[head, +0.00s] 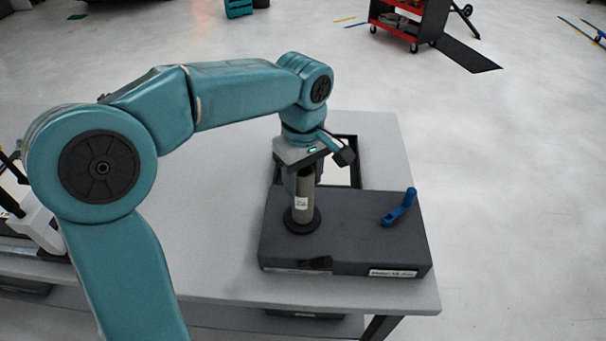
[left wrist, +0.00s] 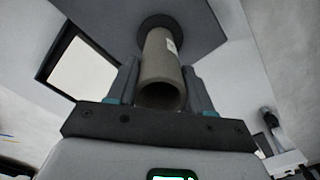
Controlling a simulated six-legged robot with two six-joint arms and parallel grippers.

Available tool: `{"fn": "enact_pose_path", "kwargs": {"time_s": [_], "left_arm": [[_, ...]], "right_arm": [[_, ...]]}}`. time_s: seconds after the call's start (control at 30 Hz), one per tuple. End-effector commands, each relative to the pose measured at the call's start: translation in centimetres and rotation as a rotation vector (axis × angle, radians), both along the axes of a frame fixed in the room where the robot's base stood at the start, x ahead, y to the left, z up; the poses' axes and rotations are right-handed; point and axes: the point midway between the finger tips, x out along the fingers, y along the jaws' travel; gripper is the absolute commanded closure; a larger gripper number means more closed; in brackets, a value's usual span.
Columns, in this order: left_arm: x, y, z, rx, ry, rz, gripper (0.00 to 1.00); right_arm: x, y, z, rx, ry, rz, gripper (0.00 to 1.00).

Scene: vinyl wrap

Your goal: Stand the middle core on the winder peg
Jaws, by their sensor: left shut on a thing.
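My left gripper (head: 305,172) is shut on a grey-brown tube, the core (head: 303,203), which has a small white label. The core is upright over the round black base (head: 302,222) on the dark winder box (head: 345,240). In the left wrist view the core (left wrist: 162,72) is between the two fingers of my left gripper (left wrist: 161,85), its open near end facing the camera and its far end at the black disc (left wrist: 168,24). The peg is hidden, and I cannot tell whether the core fully rests on the base. My right gripper is not in view.
A blue crank handle (head: 400,207) stands on the right of the winder box. A dark-framed tray (head: 345,172) lies behind the box. The grey table (head: 200,240) is bare left of the box. A red tool cart (head: 405,22) stands far off on the floor.

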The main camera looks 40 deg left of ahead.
Motion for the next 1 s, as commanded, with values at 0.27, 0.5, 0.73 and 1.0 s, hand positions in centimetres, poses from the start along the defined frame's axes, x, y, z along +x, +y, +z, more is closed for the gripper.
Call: {"fn": "enact_pose_path", "kwargs": {"time_s": [0.27, 0.5, 0.73, 1.0], "left_arm": [[0.0, 0.0, 0.0, 0.0, 0.0, 0.0, 0.95], [0.0, 0.0, 0.0, 0.0, -0.001, 0.0, 0.2], [0.0, 0.0, 0.0, 0.0, 0.0, 0.0, 0.2], [0.1, 0.0, 3.3, -0.001, -0.006, 0.001, 0.2]], "right_arm": [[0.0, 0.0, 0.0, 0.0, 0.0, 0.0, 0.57], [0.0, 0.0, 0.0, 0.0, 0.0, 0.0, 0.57], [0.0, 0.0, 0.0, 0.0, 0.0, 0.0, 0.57], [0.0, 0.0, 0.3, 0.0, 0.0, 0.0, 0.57]]}}
